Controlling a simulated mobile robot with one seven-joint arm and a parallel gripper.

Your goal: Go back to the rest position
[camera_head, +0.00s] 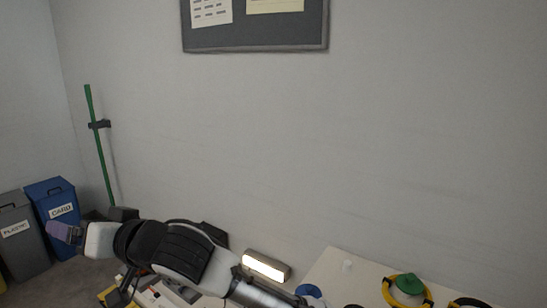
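My arm reaches from the bottom middle towards the left, low in the head view. My gripper (68,234) is at its far left end, in front of the bins. A small purple piece shows at the fingertips; I cannot tell whether it is part of the fingers or something held. The finger gap is too small to make out.
A grey bin (20,243) and a blue bin (52,208) labelled CARD stand at left. A green pole (100,150) leans by the wall. A pale table (340,271) at lower right bears a green-and-yellow round item (407,288). A notice board (255,32) hangs above.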

